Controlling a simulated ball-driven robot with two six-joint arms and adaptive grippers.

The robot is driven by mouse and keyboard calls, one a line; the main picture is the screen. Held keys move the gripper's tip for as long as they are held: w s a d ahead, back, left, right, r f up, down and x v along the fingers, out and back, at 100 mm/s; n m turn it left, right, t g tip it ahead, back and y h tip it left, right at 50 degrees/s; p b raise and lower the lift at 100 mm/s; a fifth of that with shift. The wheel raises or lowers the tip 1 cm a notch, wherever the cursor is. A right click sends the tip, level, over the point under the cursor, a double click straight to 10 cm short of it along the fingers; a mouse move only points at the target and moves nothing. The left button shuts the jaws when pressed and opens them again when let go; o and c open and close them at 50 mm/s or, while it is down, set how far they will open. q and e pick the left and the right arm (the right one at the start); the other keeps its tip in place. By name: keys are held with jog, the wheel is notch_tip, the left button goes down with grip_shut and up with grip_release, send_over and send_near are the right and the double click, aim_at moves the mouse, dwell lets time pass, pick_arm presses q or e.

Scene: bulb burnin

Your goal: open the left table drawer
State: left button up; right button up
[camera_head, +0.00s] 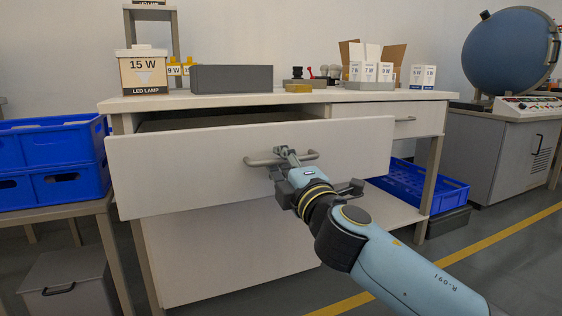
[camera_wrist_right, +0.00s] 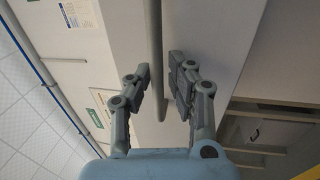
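The left table drawer (camera_head: 190,172) is a wide white-fronted drawer under the tabletop. It stands pulled out, with a dark gap showing above its front. Its grey bar handle (camera_head: 262,161) is at the middle of the front. My right gripper (camera_head: 287,155) is at this handle, with its fingers closed in around the bar. In the right wrist view, the handle bar (camera_wrist_right: 157,45) runs between the two fingers of the right gripper (camera_wrist_right: 160,78); part of the grip is hidden. My left gripper is in neither view.
The white worktable (camera_head: 330,97) carries a 15 W lamp box (camera_head: 143,74), a grey bin (camera_head: 231,79) and small boxes. Blue crates (camera_head: 50,150) stand at the left, close to the drawer's edge. The right drawer (camera_head: 418,119) is shut. A blue crate (camera_head: 440,187) sits lower right.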

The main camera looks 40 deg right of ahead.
jog(key=shift+o, duration=1)
jog(key=v, duration=1.2)
